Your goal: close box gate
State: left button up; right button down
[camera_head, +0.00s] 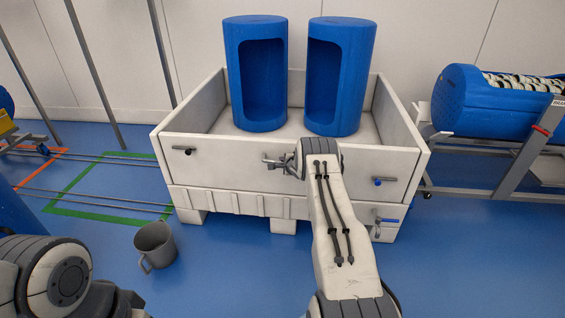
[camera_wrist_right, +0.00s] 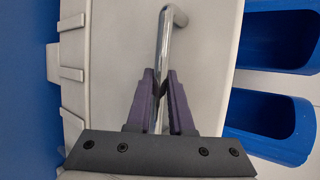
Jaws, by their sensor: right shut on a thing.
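The large white box (camera_head: 220,199) stands ahead of me in the head view, with its front gate (camera_head: 232,172) upright between the side walls. My right gripper (camera_head: 287,163) is at the middle of the gate. In the right wrist view its two purple fingers (camera_wrist_right: 159,78) are shut on the metal bar handle (camera_wrist_right: 177,18) of the gate. The arm hides part of the gate. My left gripper is out of view.
Two open-sided blue tubs (camera_head: 256,110) (camera_head: 335,118) stand upright inside the box. A grey mug (camera_head: 154,243) is on the blue floor at the left. A metal rack (camera_head: 515,150) with a blue drum (camera_head: 490,103) stands to the right.

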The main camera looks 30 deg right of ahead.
jog(key=shift+w+d+r, duration=0.15)
jog(key=shift+w, duration=0.15)
jog(key=c, duration=0.8)
grip_release()
jog(key=p+v, duration=0.3)
jog(key=v, duration=0.7)
jog(key=shift+s, duration=0.3)
